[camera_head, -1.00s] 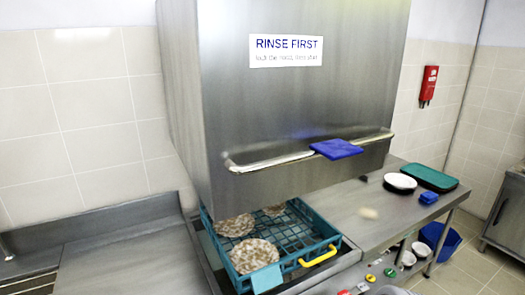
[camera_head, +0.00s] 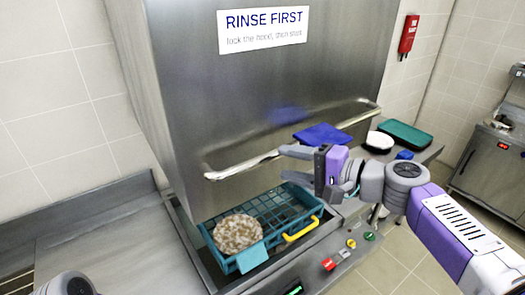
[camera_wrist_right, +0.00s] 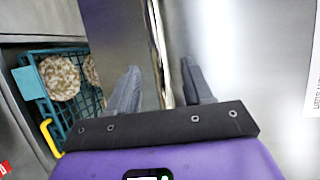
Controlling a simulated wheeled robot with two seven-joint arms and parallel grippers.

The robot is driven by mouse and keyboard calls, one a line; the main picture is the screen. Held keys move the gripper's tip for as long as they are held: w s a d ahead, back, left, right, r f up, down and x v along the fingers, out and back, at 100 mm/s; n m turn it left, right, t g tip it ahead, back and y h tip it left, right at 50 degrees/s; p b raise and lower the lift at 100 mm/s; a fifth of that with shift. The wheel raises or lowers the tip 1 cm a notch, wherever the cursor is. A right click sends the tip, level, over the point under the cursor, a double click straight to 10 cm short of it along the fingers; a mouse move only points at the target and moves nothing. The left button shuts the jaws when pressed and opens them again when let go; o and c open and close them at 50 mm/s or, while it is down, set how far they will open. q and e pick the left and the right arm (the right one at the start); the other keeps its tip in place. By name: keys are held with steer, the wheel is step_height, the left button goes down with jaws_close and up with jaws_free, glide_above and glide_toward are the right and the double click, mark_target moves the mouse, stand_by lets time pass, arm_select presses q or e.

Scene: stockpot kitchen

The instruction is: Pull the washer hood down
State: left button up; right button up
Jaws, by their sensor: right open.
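The washer hood (camera_head: 190,90) is a large steel box with a "RINSE FIRST" sign on its front. Open space shows under it, above the rack, so it is raised. My right gripper (camera_head: 285,163) is open at the handle, left of the cloth. In the right wrist view the handle (camera_wrist_right: 157,40) runs between the two spread fingers; whether they touch it I cannot tell. My left gripper is not in view.
A teal rack (camera_head: 288,205) with a speckled plate (camera_head: 238,234) and a yellow handle (camera_head: 301,229) sits below the hood. Control buttons line the counter front. A bare steel counter (camera_head: 95,235) lies left. A green tray (camera_head: 404,134) and white dish (camera_head: 379,141) stand right.

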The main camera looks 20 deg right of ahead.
mark_target(269, 160)
steer(key=x, duration=0.7)
steer(key=shift+f+p, duration=0.2)
steer(key=shift+p, duration=0.2)
steer(key=shift+c, duration=0.5)
jaws_close()
